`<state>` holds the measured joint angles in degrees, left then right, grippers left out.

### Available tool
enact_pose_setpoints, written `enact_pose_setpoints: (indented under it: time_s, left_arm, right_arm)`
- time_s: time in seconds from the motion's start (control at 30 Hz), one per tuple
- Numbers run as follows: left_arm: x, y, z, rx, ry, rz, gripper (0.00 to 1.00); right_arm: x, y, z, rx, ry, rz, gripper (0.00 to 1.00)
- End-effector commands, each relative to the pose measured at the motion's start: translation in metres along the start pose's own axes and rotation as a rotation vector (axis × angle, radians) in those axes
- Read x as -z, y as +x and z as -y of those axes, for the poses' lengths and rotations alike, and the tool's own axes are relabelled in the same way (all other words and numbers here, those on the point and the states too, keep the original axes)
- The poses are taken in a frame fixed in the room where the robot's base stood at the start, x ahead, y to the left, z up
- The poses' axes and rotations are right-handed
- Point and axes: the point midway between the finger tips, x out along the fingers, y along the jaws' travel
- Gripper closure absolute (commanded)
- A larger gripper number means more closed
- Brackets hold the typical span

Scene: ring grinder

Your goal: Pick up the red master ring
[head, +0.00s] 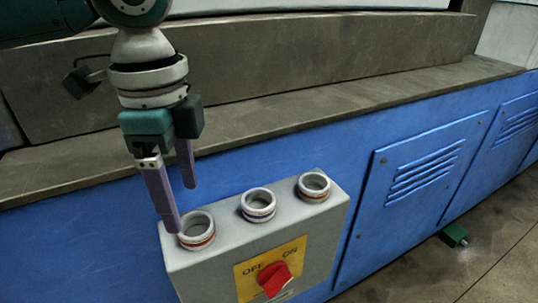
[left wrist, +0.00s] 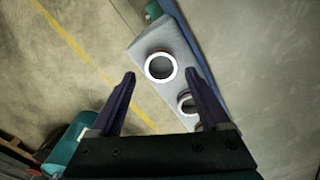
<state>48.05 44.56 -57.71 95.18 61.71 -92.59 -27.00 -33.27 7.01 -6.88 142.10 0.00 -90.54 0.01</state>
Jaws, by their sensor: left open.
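Three pale metal rings stand in a row on top of a grey switch box (head: 190,275). The left ring (head: 197,241) has an orange-red band, the middle ring (head: 259,214) a purple band, and the right ring (head: 314,194) a reddish-brown band. I cannot tell for sure which of the left and right rings is the red master ring. My left gripper (head: 181,207) is open and empty, pointing down just above the left ring. In the left wrist view this ring (left wrist: 147,66) lies between and slightly beyond the purple fingertips. My right gripper is not in view.
The box front has a yellow OFF/ON plate (head: 243,284) with a red knob (head: 275,278). A blue machine body (head: 360,250) with vents and a grey ledge (head: 300,115) stand behind the box.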

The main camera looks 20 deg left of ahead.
Motion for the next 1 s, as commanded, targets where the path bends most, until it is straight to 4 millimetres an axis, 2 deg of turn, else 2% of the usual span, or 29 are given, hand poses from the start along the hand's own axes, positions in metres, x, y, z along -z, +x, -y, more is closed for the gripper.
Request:
enact_pose_setpoints:
  time_s: [0.4,0.67,1.0]
  left_arm:
    - [0.007,0.054,-0.001,0.0,0.0,0.001,0.2]
    - [0.007,0.056,0.0,0.002,0.001,0.0,0.2]
    - [0.007,0.056,0.0,0.002,0.001,0.0,0.56]
  right_arm:
    - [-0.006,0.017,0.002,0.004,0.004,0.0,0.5]
    - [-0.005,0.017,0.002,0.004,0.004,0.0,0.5]
    - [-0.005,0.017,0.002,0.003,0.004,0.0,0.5]
